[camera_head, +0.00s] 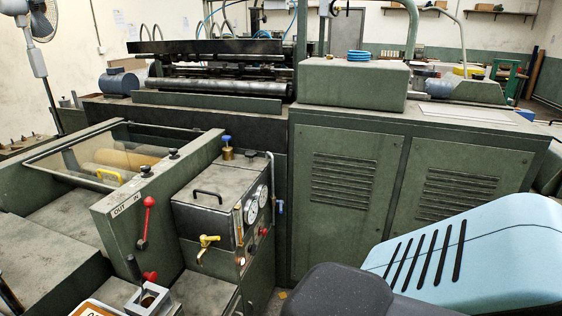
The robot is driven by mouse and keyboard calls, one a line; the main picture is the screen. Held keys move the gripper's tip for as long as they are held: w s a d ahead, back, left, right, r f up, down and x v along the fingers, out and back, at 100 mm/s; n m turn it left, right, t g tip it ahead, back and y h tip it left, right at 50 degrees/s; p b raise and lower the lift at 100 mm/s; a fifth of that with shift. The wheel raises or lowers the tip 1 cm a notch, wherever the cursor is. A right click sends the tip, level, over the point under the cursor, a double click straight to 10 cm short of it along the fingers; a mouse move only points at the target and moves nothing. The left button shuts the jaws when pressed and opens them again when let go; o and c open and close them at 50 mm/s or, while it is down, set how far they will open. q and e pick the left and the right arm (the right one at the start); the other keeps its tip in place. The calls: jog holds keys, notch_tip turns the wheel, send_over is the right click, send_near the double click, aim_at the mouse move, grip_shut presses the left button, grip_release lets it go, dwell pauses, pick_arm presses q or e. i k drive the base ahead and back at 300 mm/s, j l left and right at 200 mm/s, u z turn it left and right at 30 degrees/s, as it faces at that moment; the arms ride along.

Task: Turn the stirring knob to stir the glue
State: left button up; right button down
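No part is clearly marked as the stirring knob, so I cannot tell which control it is. A glue-type box (207,197) with a black handle, dials and a yellow tap (207,243) stands left of centre. A blue-topped valve (227,147) is behind it. Left of it, a lever with a red grip (146,222) stands beside an "OUT IN" label. A red knob (150,276) is below the lever. Two small black knobs, one nearer (145,171) and one farther (173,154), sit on the panel top. Neither of my grippers is in view.
A long green machine cabinet (348,185) with louvred doors fills the middle and right. A glass-covered trough (75,150) with a tan roller is at left. A fan (40,25) stands at far left. A little bare floor (278,300) shows at bottom centre.

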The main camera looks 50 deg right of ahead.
aim_at(251, 153)
jog(key=z, duration=1.45)
